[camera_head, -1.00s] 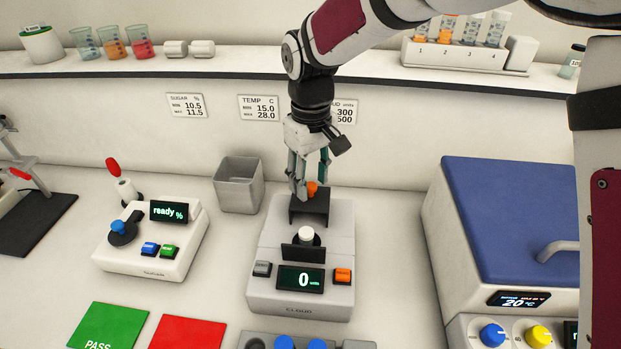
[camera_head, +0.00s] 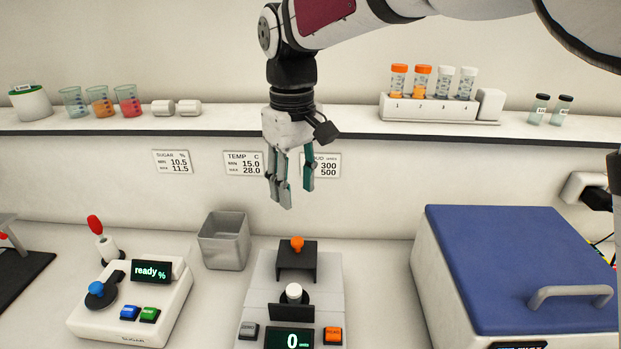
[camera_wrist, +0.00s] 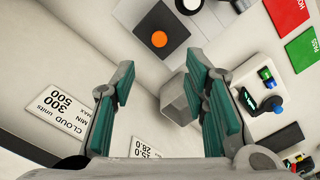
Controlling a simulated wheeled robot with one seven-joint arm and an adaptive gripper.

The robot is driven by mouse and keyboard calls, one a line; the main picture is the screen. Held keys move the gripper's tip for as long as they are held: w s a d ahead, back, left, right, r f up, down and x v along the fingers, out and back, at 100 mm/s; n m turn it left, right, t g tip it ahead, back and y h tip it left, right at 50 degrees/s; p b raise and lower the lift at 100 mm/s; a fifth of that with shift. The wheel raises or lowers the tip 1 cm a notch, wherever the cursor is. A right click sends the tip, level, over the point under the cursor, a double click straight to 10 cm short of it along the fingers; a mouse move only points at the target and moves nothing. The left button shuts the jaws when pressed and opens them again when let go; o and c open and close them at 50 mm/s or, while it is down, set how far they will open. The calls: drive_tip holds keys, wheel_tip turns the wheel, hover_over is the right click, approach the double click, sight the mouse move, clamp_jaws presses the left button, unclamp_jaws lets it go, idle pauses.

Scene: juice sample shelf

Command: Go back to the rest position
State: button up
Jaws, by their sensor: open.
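My gripper (camera_head: 293,190) is open and empty. It hangs fingers-down in front of the wall, below the shelf and above the cloud meter (camera_head: 323,277). In the wrist view my gripper (camera_wrist: 165,85) shows its teal finger pads spread apart with nothing between them. The cloud meter has a dark holder with an orange knob (camera_head: 297,244) at its back and a white-capped vial (camera_head: 294,292) in front. Its display reads 0. The orange knob also shows in the wrist view (camera_wrist: 159,39).
A grey bin (camera_head: 224,242) stands left of the cloud meter, and the sugar meter (camera_head: 136,300) is further left. A blue-lidded box (camera_head: 510,265) fills the right. A shelf (camera_head: 230,122) with beakers and a tube rack (camera_head: 440,108) runs behind.

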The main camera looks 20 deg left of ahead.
drive_tip(key=s+d+r+m+t, duration=0.1)
drive_tip(key=s+d+r+m, duration=0.25)
drive_tip(key=d, duration=0.75)
drive_tip(key=s+d+r+m+t, duration=0.2)
drive_tip(key=d+r+m, duration=0.15)
drive_tip(key=d, duration=0.75)
drive_tip(key=s+d+f+m+t, duration=0.1)
drive_tip(key=s+d+f+m, duration=0.1)
drive_tip(key=s+d, duration=0.4)
drive_tip(key=s+d+f+m+t, duration=0.1)
drive_tip(key=s+d+f+m, duration=0.1)
drive_tip(key=s+d, duration=0.4)
drive_tip(key=shift+s+d+m, duration=0.35)
drive_tip(key=shift+d+m, duration=0.05)
drive_tip(key=shift+d, duration=0.45)
drive_tip(key=shift+f, duration=0.1)
